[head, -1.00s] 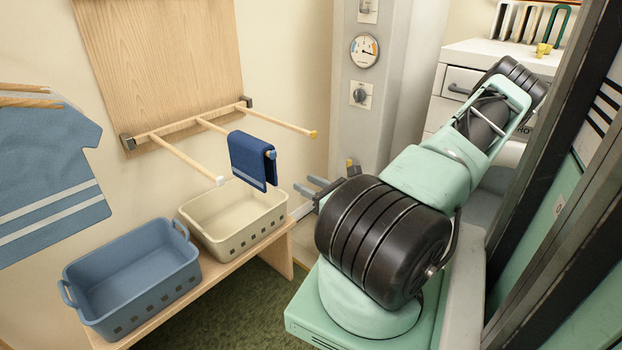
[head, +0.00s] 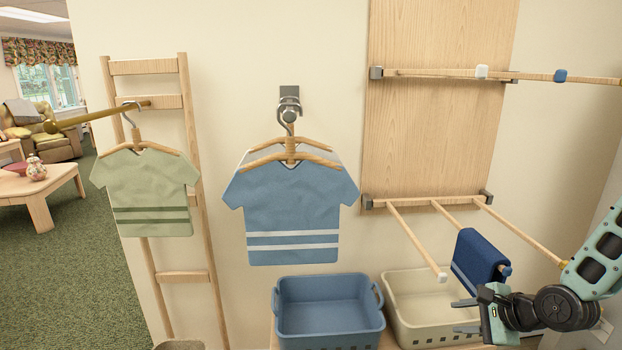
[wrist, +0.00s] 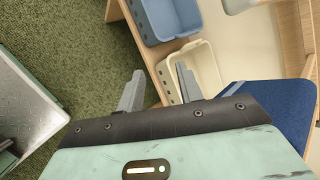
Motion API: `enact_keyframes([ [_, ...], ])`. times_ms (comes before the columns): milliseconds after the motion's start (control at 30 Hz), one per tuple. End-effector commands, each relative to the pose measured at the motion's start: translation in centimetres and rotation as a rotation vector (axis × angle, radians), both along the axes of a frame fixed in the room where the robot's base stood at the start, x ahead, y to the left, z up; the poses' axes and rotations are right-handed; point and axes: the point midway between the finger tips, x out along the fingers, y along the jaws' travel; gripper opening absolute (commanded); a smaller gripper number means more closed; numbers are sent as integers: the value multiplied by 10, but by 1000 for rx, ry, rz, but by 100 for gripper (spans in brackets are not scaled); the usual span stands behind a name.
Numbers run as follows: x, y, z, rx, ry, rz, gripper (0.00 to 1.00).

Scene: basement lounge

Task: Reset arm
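My gripper (head: 464,315) is at the lower right of the head view, in front of the right part of the cream basket and just below the navy towel (head: 478,258). Its two grey fingers are spread apart with nothing between them. In the wrist view the fingers of my gripper (wrist: 160,84) also stand apart and empty. There the navy towel (wrist: 285,108) lies close along the right side of the gripper. The arm's upper links are mostly outside the head view.
A blue basket (head: 330,308) and a cream basket (head: 405,282) stand on a low wooden bench. The towel hangs on a drying rack (head: 430,204) with rods jutting out. A blue shirt (head: 290,215) and a green shirt (head: 147,190) hang left. Open carpet (head: 80,255) lies at far left.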

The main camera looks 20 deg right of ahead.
Motion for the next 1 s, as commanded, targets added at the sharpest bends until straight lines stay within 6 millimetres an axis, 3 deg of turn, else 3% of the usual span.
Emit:
enact_keyframes([
  [300,18,85,48,-484,163,636,36],
  [567,3,170,106,-789,199,1166,36],
  [767,-35,239,156,-951,163,1580,36],
  [1000,-109,307,211,-1043,43,2055,36],
])
